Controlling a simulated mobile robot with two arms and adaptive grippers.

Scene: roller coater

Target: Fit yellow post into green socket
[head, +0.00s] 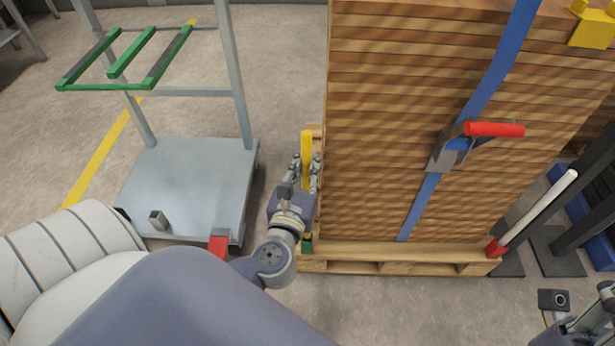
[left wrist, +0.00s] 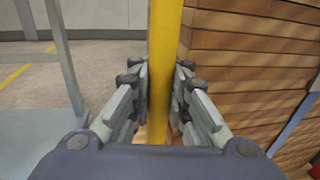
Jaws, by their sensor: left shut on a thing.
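The yellow post (head: 307,150) stands roughly upright beside the left side of the wooden stack. My left gripper (head: 306,172) is shut on it, with its upper end sticking out above the fingers. In the left wrist view the yellow post (left wrist: 163,70) runs between the two fingers. The green socket (head: 307,244) shows as a small green piece at the pallet's front left corner, partly behind my left wrist. The post's lower end is hidden, so I cannot tell whether it meets the socket. Part of my right gripper (head: 604,300) shows at the lower right edge; its fingers are unclear.
The wooden stack (head: 400,150) stands on a pallet (head: 400,257), strapped in blue. A white post (head: 540,210) leans in a red socket (head: 495,249) at the right. A grey cart (head: 190,185) with a green rack (head: 130,58) stands left; bare floor lies between.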

